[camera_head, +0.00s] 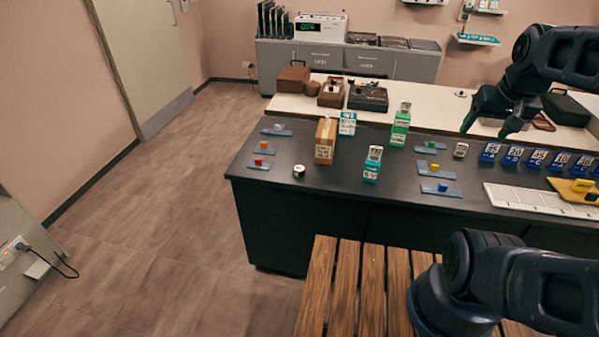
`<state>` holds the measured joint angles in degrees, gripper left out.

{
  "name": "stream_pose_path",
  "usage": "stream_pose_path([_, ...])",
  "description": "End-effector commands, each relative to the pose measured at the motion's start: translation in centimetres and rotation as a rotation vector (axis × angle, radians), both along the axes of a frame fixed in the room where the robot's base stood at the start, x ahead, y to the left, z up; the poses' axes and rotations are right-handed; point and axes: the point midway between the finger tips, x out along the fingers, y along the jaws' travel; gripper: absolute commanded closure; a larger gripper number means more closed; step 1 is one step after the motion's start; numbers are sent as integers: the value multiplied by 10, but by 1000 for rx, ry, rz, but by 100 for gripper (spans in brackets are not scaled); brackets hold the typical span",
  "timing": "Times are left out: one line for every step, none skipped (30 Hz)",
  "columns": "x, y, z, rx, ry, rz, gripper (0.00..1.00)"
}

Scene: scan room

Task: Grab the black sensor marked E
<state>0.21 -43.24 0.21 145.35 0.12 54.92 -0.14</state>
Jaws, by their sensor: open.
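My gripper (486,131) is at the upper right, pointing down over the back part of the dark counter (408,205). Its two fingers are apart and nothing shows between them. I cannot make out a letter E on any item. A small dark block with a pale marked face (461,149) stands on the counter, just below and left of the fingers. A small round black-and-white piece (299,171) sits near the counter's left end. I cannot tell whether either is the sensor.
Green boxes (400,127), a brown box (325,142) and small coloured pieces on blue plates stand left. A white keyboard-like strip (537,200) lies at front right. A slatted wooden bench (344,285) is in front.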

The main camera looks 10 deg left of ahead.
Motion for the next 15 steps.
stream_pose_path([0, 0, 0, 0, 0, 0, 30])
stream_pose_path([0, 0, 0, 0, 0, 0, 30])
stream_pose_path([0, 0, 0, 0, 0, 0, 30])
stream_pose_path([0, 0, 0, 0, 0, 1, 30])
stream_pose_path([1, 0, 0, -1, 1, 2, 30])
stream_pose_path([2, 1, 0, -2, 2, 7, 30])
stream_pose_path([4, 2, 1, -4, 4, 14, 30])
stream_pose_path([7, 3, 1, -7, 7, 21, 30])
stream_pose_path([12, 6, 2, -11, 12, 36, 30])
stream_pose_path([16, 8, 3, -15, 16, 49, 30])
stream_pose_path([21, 10, 3, -19, 21, 63, 30])
stream_pose_path([29, 14, 4, -28, 29, 88, 30])
stream_pose_path([35, 18, 4, -33, 34, 109, 30])
stream_pose_path([42, 21, 5, -39, 40, 128, 30])
stream_pose_path([51, 27, 5, -48, 49, 156, 30])
